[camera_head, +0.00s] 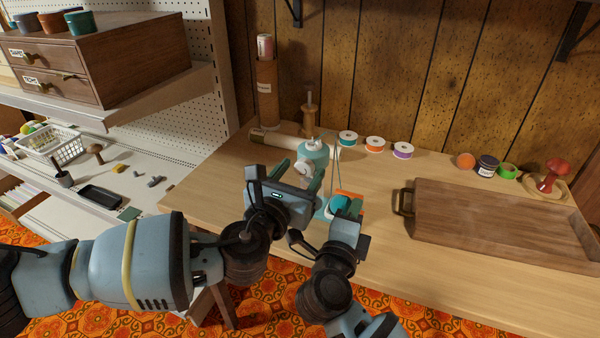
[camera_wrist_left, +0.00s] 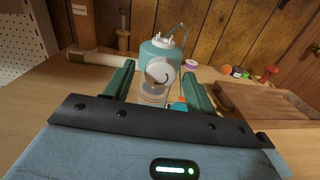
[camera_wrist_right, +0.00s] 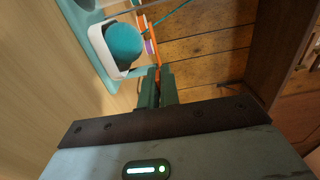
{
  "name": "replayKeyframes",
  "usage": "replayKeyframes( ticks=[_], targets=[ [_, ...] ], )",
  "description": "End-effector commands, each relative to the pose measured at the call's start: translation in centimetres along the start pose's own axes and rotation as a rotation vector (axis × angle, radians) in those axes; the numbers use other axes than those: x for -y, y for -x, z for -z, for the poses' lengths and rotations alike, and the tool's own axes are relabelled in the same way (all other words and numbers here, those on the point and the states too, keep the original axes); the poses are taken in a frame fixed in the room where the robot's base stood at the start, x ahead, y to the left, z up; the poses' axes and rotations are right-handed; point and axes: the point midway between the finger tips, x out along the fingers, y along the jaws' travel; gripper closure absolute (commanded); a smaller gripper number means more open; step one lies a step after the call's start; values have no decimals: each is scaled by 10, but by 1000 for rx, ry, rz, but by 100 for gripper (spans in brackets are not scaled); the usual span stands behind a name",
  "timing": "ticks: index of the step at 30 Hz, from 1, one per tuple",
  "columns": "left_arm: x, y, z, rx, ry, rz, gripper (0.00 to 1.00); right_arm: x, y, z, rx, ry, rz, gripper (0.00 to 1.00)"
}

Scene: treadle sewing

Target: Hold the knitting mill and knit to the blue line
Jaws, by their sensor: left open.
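The knitting mill (camera_head: 313,156), a teal cylinder with a white round side hub, stands on the wooden table. It fills the middle of the left wrist view (camera_wrist_left: 158,62). My left gripper (camera_head: 304,181) is open, with its green fingers either side of the mill's lower front in the left wrist view; contact cannot be seen. A teal yarn ball (camera_wrist_right: 124,42) sits in a white holder beside the mill. My right gripper (camera_wrist_right: 158,88) has its fingers close together around a thin orange piece (camera_wrist_right: 157,69) beside the holder. No blue line can be made out.
A wooden tray (camera_head: 500,222) with a dark handle covers the table's right. Ribbon spools (camera_head: 375,143) line the back, with a red wooden stamp (camera_head: 552,176) at far right. A pale roll (camera_head: 292,145) lies behind the mill. Shelving (camera_head: 200,85) stands at left.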

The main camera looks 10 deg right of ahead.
Motion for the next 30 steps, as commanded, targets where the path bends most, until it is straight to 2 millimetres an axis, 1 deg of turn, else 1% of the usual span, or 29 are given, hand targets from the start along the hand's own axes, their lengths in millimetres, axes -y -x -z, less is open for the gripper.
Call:
replayKeyframes(
  ticks=[3,10,11,18,21,26,30],
  targets=[
    [0,-3,0,0,0,1,44,0,0,0,0,0,0,100],
    [0,-3,0,0,0,1,44,0,0,0,0,0,0,100],
    [0,-3,0,0,0,1,46,0,0,0,0,0,0,100],
    [0,-3,0,0,0,1,77,0,0,0,0,0,0,100],
    [0,-3,0,0,0,1,89,0,0,0,0,0,0,100],
    [0,-3,0,-1,-30,0,89,0,0,0,0,0,0,100],
    [0,-3,1,-2,-127,0,89,0,0,0,-1,0,0,100]
  ],
)
